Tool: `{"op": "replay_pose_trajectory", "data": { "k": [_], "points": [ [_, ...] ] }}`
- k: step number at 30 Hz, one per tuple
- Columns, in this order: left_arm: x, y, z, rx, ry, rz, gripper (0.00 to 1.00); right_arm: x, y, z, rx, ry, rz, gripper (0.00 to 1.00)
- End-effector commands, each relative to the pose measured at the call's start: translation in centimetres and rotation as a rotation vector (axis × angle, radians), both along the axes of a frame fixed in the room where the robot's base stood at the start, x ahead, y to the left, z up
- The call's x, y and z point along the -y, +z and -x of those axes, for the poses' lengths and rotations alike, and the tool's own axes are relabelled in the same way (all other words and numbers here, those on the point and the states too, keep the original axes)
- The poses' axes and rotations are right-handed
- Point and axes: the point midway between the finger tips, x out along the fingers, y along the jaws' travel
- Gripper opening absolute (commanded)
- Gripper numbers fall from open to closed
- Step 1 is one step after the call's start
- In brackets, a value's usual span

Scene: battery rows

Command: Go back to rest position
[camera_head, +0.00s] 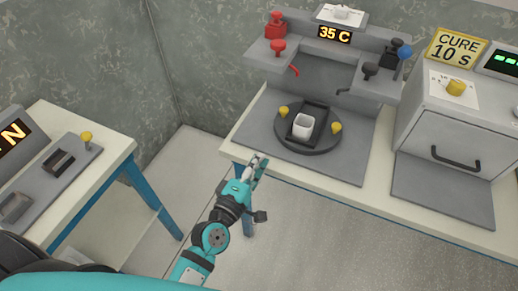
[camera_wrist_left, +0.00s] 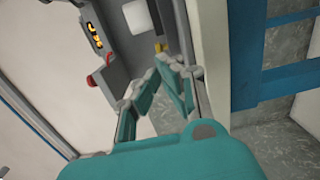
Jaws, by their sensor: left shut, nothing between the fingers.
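My left gripper (camera_head: 259,160) is teal and grey and reaches up from the bottom of the head view. It is at the front left edge of the middle bench (camera_head: 240,148). In the left wrist view my left gripper (camera_wrist_left: 170,68) has its fingertips together, with nothing between them. My right gripper is not in view.
Behind the turntable is a grey machine (camera_head: 335,72) with red and black knobs and a "35 C" display (camera_head: 335,34). A side table (camera_head: 100,165) is left. Floor shows between the benches.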

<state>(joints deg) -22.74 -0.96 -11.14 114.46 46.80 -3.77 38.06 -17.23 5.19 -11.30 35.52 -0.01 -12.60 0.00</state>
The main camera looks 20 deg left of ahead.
Motion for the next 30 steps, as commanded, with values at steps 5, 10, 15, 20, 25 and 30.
{"op": "replay_pose_trajectory", "data": {
  "k": [5, 10, 15, 20, 25, 30],
  "points": [
    [0.2, 0.1, 0.9, 0.001, 0.000, 0.001, 0.00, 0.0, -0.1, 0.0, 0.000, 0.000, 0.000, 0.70],
    [0.3, -0.4, 0.9, -0.006, -0.002, -0.011, 0.00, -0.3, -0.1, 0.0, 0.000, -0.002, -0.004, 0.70],
    [0.7, -6.2, 1.3, -0.095, -0.031, -0.153, 0.00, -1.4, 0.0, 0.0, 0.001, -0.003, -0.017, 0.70],
    [0.8, -16.7, 3.4, -0.249, -0.114, -0.418, 0.00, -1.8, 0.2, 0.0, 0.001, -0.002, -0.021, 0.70],
    [-0.4, -28.5, 8.7, -0.427, -0.270, -0.733, 0.00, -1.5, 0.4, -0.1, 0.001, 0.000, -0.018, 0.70],
    [-3.0, -38.5, 16.7, -0.592, -0.487, -1.024, 0.00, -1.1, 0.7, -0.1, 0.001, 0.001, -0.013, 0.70]
  ]
}}
